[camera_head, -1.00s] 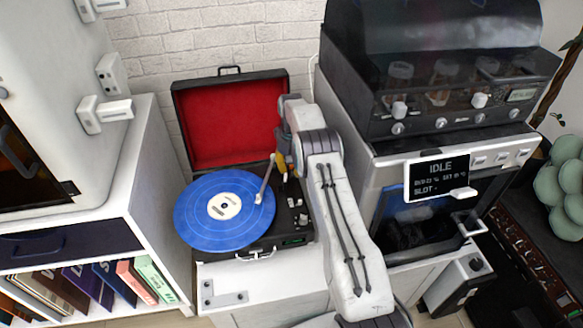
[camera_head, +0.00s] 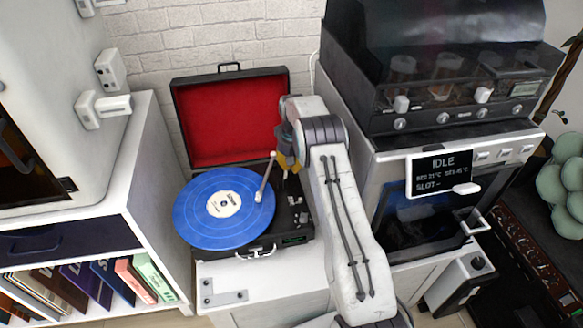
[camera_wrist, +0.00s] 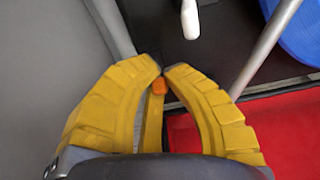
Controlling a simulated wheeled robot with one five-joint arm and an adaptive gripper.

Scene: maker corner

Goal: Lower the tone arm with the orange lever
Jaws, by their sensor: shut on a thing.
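The record player (camera_head: 268,250) stands open on a white cabinet, with a blue record (camera_head: 208,232) on its platter. The pale tone arm (camera_head: 265,180) reaches over the record's right side; I cannot tell whether its tip touches the record. My gripper (camera_head: 290,172) is at the deck's back right, mostly hidden behind my arm. In the wrist view, my yellow fingers (camera_wrist: 161,72) are closed together around the small orange lever (camera_wrist: 158,87). A silver rod, seemingly the tone arm (camera_wrist: 268,48), runs to the right of the fingers, apart from them.
The red-lined lid (camera_head: 232,120) stands up behind the deck. A grey machine with an IDLE screen (camera_head: 440,175) stands close on the right. A white shelf with records (camera_head: 125,280) is on the left. The cabinet top in front is mostly clear.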

